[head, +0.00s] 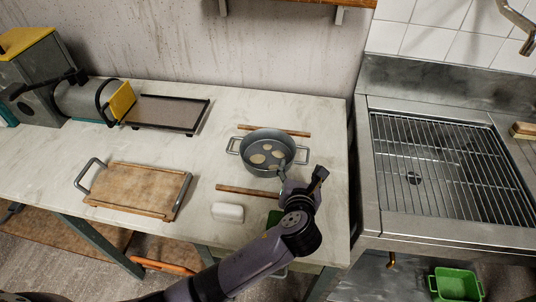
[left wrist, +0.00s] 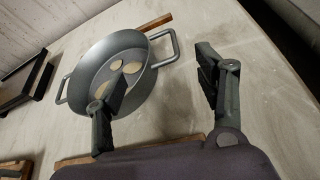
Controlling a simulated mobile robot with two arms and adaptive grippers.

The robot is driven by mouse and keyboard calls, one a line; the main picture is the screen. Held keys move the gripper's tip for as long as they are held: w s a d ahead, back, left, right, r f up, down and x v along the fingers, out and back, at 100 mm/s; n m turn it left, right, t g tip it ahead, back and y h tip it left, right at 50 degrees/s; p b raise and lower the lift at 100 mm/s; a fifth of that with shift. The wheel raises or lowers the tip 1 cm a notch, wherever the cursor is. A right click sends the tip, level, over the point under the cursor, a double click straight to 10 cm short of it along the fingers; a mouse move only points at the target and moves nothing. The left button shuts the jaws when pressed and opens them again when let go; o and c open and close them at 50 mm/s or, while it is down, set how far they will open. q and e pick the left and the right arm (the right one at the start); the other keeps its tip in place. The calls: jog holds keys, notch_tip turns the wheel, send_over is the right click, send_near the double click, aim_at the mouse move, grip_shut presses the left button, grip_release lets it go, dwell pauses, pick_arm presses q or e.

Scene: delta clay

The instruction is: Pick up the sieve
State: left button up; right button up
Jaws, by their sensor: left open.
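The sieve (head: 266,142) is a round grey metal bowl with two loop handles and several pale round patches on its bottom. It sits upright on the worktop, between two wooden strips. In the left wrist view the sieve (left wrist: 115,62) is at the upper left, with one handle near the gap between my fingers. My left gripper (head: 303,180) is open and empty at the sieve's near right side. In the left wrist view one finger of the gripper (left wrist: 162,88) overlaps the sieve's near rim. I cannot tell whether it touches. My right gripper is not in view.
The pale worktop (head: 300,108) also holds a white block (head: 228,212), a wooden board with metal handles (head: 135,190) and a dark-framed tray (head: 166,112). A near wooden strip (head: 248,191) lies by my arm. A steel sink with a grate (head: 450,170) stands at right.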

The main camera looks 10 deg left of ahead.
pick_arm(q)
jog(key=shift+x, duration=0.8)
jog(key=shift+w+f, duration=0.15)
jog(key=shift+w, duration=0.2)
jog(key=shift+w+f, duration=0.1)
jog(key=shift+w, duration=0.3)
jog(key=x, duration=0.3)
jog(key=shift+w+d+f, duration=0.1)
jog(key=shift+w, duration=0.25)
jog(key=shift+w+f, duration=0.2)
jog(key=shift+w, duration=0.3)
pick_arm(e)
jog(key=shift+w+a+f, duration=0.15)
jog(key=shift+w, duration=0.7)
pick_arm(q)
jog(key=shift+c, duration=0.4)
jog(key=shift+c, duration=0.6)
grip_shut()
